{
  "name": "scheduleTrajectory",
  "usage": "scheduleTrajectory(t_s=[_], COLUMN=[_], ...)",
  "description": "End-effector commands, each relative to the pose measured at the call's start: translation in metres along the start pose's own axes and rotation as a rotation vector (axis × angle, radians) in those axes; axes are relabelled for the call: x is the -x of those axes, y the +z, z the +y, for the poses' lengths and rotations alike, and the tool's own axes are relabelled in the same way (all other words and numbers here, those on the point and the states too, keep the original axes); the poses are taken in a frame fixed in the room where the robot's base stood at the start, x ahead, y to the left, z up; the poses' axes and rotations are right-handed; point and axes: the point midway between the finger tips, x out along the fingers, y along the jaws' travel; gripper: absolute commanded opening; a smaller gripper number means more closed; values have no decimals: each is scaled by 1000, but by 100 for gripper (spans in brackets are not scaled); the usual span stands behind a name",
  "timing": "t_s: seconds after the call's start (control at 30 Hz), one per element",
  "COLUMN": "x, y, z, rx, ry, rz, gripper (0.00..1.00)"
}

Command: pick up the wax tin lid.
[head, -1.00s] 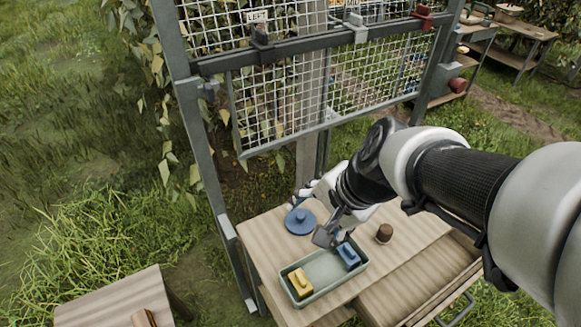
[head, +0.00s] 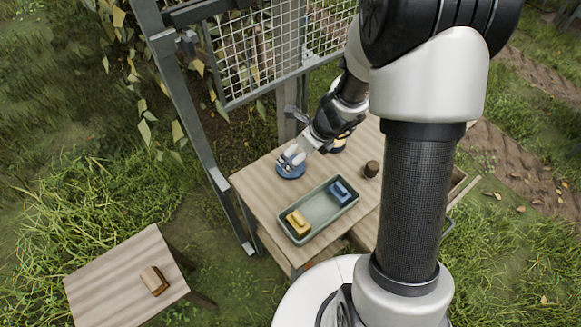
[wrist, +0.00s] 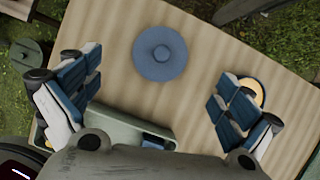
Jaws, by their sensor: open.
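The likely wax tin lid is a round blue disc with a small raised knob. In the wrist view the blue lid (wrist: 160,68) lies flat on the wooden table, ahead of and between my spread fingers. My gripper (wrist: 157,78) is open and empty, with blue pads on both sides. In the head view my gripper (head: 292,157) is over the lid (head: 290,174) at the table's far left, and its fingers hide part of it. I cannot tell the exact height gap; nothing is held.
A green tray (head: 320,212) holds a yellow block (head: 298,222) and a blue block (head: 340,192). A brown cylinder (head: 371,169) stands to its right. A pale-and-blue round thing (wrist: 259,92) is partly behind my right finger. A mesh frame (head: 262,50) rises behind the table.

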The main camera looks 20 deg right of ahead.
Motion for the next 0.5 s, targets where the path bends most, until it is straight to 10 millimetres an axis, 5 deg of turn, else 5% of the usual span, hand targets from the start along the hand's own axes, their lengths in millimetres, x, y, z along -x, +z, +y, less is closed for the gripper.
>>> scheduleTrajectory(t_s=[0.13,0.5], x=[-32,-56], y=[-1,-2], z=[0,-1], rx=[3,3], ry=[1,1], rz=[0,-1], gripper=[98,98])
